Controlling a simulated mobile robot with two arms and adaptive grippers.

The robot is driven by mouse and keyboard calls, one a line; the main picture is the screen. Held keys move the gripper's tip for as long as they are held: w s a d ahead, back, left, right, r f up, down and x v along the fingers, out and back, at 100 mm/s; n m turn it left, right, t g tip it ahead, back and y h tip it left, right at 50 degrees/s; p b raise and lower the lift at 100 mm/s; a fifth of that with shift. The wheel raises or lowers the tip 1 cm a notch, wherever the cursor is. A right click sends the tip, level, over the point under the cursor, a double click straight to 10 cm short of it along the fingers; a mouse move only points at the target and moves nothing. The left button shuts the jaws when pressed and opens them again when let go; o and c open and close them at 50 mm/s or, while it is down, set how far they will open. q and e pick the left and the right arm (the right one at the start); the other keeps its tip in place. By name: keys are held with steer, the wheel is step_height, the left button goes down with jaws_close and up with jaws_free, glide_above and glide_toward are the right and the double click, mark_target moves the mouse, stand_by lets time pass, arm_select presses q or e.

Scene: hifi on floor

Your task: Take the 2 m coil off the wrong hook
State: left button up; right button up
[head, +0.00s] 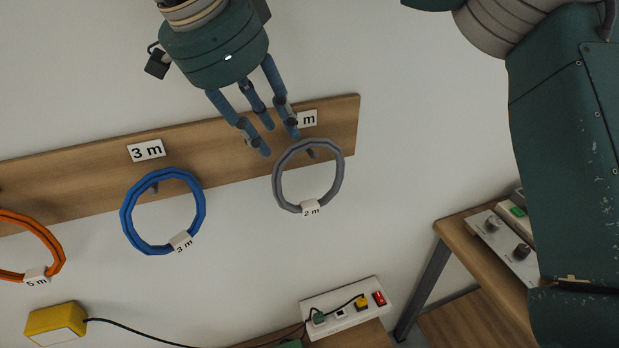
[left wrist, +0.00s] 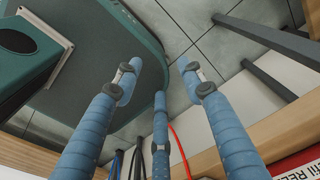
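The grey coil (head: 277,188) with a "2 m" tag hangs on a hook (head: 311,153) at the right end of the wooden board. The label (head: 307,118) above that hook is partly hidden by a finger; only "m" reads. My right gripper (head: 279,143) comes in from the top, its fingers spread and empty, with the tips at the coil's upper left rim. I cannot tell whether they touch it. In the left wrist view my left gripper (left wrist: 160,82) has its fingers apart with nothing between them.
A blue coil (head: 126,215) tagged "3 m" hangs under a "3 m" label (head: 146,150). An orange coil (head: 58,250) tagged "5 m" hangs at far left. Below are a yellow box (head: 55,322), a power strip (head: 340,312) and a wooden table (head: 455,228). The wall between is bare.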

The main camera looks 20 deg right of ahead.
mark_target(286, 158)
steer(key=p+x, duration=0.2)
steer(key=x, duration=0.4)
steer(key=shift+w+a+f+p, duration=0.1)
steer(key=shift+w+a+p, duration=0.1)
steer(key=shift+p, duration=0.2)
steer(key=shift+d+f, duration=0.15)
steer(key=shift+f, duration=0.05)
steer(key=shift+w, duration=0.1)
steer(key=shift+c, duration=1.3)
jaws_close()
arm_select(q)
steer(key=r, duration=0.3)
steer(key=shift+w, duration=0.3)
